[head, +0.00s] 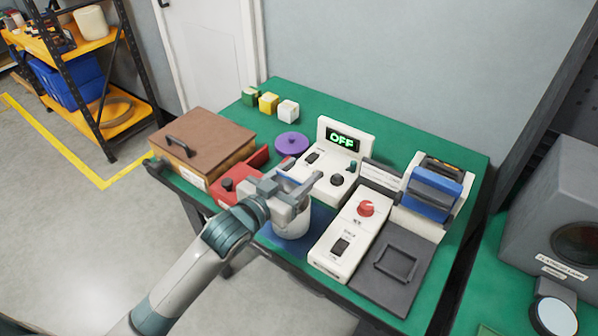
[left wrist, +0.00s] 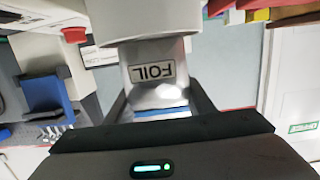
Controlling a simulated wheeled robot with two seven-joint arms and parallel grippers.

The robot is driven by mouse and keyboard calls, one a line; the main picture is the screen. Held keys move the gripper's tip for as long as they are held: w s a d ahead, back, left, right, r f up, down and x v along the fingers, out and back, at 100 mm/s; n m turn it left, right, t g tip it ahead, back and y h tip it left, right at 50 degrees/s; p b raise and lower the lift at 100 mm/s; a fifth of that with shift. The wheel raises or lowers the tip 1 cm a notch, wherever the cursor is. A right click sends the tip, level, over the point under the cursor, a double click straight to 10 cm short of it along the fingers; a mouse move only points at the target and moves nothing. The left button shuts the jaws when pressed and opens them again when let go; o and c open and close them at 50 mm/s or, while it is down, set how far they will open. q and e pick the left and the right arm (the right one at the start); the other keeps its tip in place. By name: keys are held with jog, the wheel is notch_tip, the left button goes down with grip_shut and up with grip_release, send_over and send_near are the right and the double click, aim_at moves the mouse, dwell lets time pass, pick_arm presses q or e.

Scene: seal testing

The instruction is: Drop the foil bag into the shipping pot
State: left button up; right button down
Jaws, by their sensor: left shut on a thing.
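The foil bag (left wrist: 160,80) is silver with a white label reading FOIL, upside down in the left wrist view. My left gripper (head: 294,192) is shut on it, with a dark finger on each side in the left wrist view. A pale round pot (head: 291,224) stands on a blue mat right under the gripper in the head view. Its pale wall also shows in the left wrist view (left wrist: 142,20), at the far end of the bag. The gripper hides the bag in the head view. I cannot tell whether the bag's end is inside the pot. My right gripper is out of view.
A white unit with an OFF display (head: 341,140) stands behind the pot. A white machine with a red knob (head: 365,208) is to the right. A red tray (head: 232,184) and a brown-lidded box (head: 205,136) are to the left. A purple disc (head: 291,143) lies behind.

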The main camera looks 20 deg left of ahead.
pick_arm(q)
jog(key=shift+f, duration=0.7)
jog(key=shift+r, duration=0.1)
dwell(0.5)
dwell(0.4)
jog(key=o, duration=1.1)
